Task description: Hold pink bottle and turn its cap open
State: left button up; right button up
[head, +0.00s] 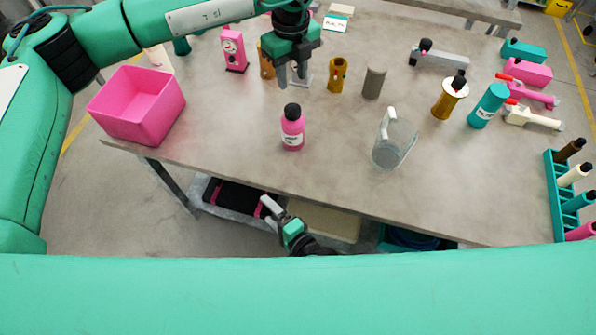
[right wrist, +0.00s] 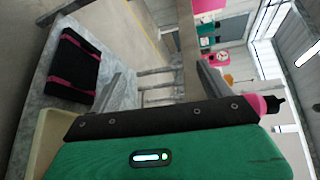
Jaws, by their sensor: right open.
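The pink bottle (head: 292,134) with its black cap (head: 292,110) stands upright near the front edge of the grey table. In the right wrist view the bottle (right wrist: 262,105) shows partly behind my gripper body. My left gripper (head: 292,82) points down above the table, higher in the head view than the cap. Its fingers are apart, with nothing seen between them, and clear of the bottle. My right gripper (head: 268,212) is low, in front of and below the table edge, to the lower left of the bottle. Its fingers are open and empty in the right wrist view (right wrist: 160,85).
A pink bin (head: 138,105) stands left on the table (head: 240,150). A clear pitcher (head: 394,142) stands right of the bottle. Brown cylinders, a teal bottle (head: 488,106) and a teal rack (head: 556,190) are farther right. A shelf with a black-and-pink item (head: 235,195) lies below.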

aim_at(293, 129)
jog(key=w+d+r+m+t+h, duration=0.1)
jog(key=r+m+t, duration=0.1)
jog(key=m, duration=0.3)
jog(key=w+d+r+m+t+h, duration=0.1)
jog(key=w+r+m+t+h, duration=0.1)
jog(key=r+m, duration=0.3)
jog(key=w+d+r+m+t+h, duration=0.1)
jog(key=r+m+h, duration=0.1)
jog(key=r+m, duration=0.2)
jog(key=shift+w+d+r+m+t, duration=0.1)
jog(key=shift+w+m+t, duration=0.1)
jog(key=shift+m, duration=0.5)
jog(key=shift+w+d+m+t, duration=0.1)
jog(key=shift+m+t, duration=0.1)
jog(key=shift+m, duration=0.5)
jog(key=d+m+h, duration=0.1)
jog(key=m+h, duration=0.1)
jog(key=m, duration=0.1)
jog(key=w+d+m+h, duration=0.1)
jog(key=m, duration=0.1)
jog(key=shift+d+r, duration=0.1)
jog(key=shift+d, duration=0.25)
jog(key=shift+w+d+m+h, duration=0.35)
jog(key=shift+d+m+h, duration=0.25)
jog(key=shift+m, duration=0.5)
jog(key=w, duration=0.9)
jog(key=w+a, duration=0.1)
jog(key=w, duration=0.3)
jog(key=shift+w, duration=0.3)
